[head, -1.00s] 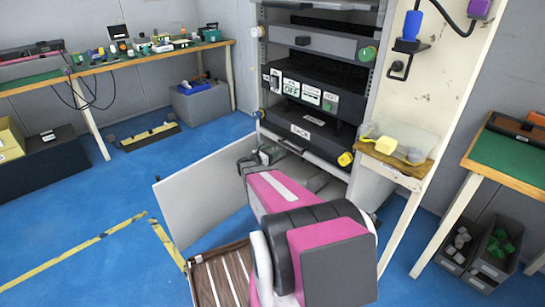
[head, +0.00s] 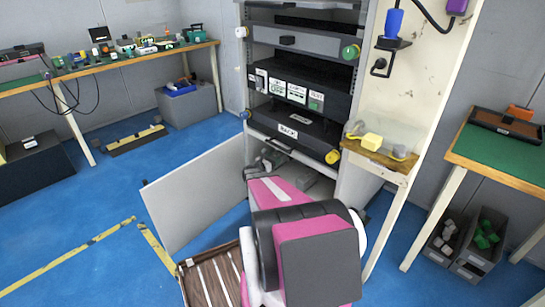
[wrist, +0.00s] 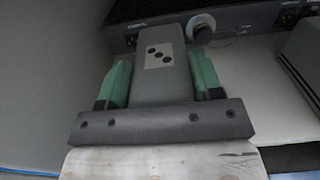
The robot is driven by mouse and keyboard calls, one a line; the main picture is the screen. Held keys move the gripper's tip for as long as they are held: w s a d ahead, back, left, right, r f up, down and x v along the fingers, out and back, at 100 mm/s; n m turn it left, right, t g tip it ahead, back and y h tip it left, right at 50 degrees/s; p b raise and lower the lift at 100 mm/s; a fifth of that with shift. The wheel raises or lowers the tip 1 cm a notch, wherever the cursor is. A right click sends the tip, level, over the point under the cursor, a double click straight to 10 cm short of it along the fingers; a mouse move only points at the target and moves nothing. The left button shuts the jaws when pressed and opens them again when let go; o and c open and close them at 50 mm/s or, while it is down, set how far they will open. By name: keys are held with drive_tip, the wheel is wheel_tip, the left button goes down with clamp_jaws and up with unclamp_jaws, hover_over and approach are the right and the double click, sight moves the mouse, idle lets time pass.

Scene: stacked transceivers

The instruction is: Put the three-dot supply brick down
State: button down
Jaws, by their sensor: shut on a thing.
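The three-dot supply brick (wrist: 160,85) is a grey block with a pale label bearing three dark dots, upright in the middle of the wrist view. My gripper (wrist: 160,78) has a green finger on each side of it and is shut on it. In the head view my arm reaches into the low, open part of the rack (head: 301,82), below the drawer marked "RACK". The brick cannot be made out there. Whether its underside touches a surface is hidden.
In the wrist view a dark unit with a round knob (wrist: 201,28) stands beyond the brick, and a grey box (wrist: 302,58) is at the right. A pale open door panel (head: 195,200) stands left of my arm. A small wooden shelf (head: 385,162) is at the right.

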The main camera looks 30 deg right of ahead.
drive_tip(key=shift+f, duration=0.65)
drive_tip(key=shift+f, duration=0.1)
drive_tip(key=shift+c, duration=1.4)
unclamp_jaws()
drive_tip(key=shift+f, duration=0.1)
drive_tip(key=shift+a, duration=0.1)
drive_tip(key=v, duration=1.2)
